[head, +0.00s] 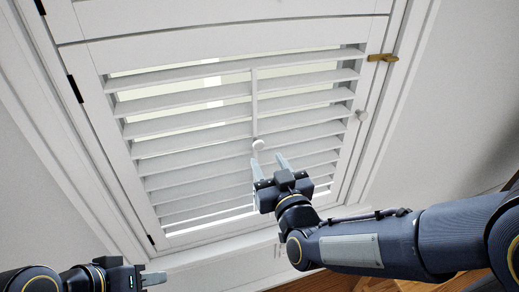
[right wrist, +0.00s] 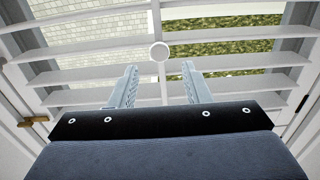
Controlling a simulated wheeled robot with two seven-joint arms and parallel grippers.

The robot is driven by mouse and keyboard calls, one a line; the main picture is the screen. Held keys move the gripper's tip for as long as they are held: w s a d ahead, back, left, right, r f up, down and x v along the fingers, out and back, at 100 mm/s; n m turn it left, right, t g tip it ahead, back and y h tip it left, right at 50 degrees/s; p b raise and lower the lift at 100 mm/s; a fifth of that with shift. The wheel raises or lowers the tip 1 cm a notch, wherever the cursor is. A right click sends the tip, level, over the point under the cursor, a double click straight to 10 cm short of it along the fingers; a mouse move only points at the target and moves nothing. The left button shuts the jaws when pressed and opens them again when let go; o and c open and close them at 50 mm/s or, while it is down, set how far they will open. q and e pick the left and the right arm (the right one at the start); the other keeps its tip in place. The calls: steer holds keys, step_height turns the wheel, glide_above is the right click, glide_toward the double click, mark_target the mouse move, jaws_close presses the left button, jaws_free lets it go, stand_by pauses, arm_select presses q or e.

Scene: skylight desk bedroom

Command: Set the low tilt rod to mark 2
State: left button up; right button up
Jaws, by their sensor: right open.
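The low tilt rod (head: 254,100) is a thin white vertical bar on the middle of the louvred shutter (head: 75,60). A round white knob (head: 258,144) sits at its lower end. My right gripper (head: 268,164) is open just below the knob in the head view. In the right wrist view the knob (right wrist: 159,52) lies beyond and between the two open fingertips (right wrist: 158,68), with nothing between the fingers. No numbered marks are readable in either view. My left gripper (head: 152,279) is at the lower left, away from the shutter; its jaw state is unclear.
White slats (head: 180,127) are tilted partly open, with light showing between the upper ones. A brass latch (head: 383,58) and a second round white knob (head: 361,115) are on the right of the frame. Wooden furniture (head: 330,281) shows at the lower right.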

mark_target(259, 146)
steer(key=p+x, duration=0.1)
steer(key=x, duration=0.7)
steer(key=shift+r, duration=0.1)
steer(key=shift+s, duration=0.1)
jaws_close()
